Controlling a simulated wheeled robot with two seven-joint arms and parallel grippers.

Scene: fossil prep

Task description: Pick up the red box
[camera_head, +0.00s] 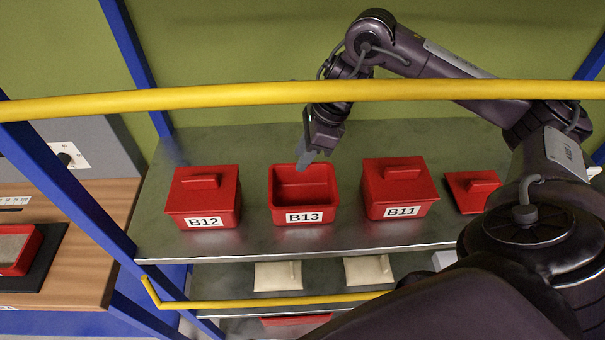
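Three red boxes stand in a row on the grey metal shelf (350,238). The box labelled B12 (203,205) is at the left with its lid on. The box labelled B13 (303,198) is in the middle, open, and looks empty inside. The box labelled B11 (399,191) is at the right with its lid on. My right gripper (306,158) points down at the back rim of B13, overlapping it in the picture. Whether it touches the rim, and whether its fingers are apart, cannot be told. My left gripper is not in view.
A loose red lid (470,190) lies right of B11, partly behind my arm. A yellow rail (220,96) crosses in front of the shelf, and a blue post (75,200) stands at left. Cream lidded items (278,275) sit on the lower shelf. A wooden table (90,240) is at left.

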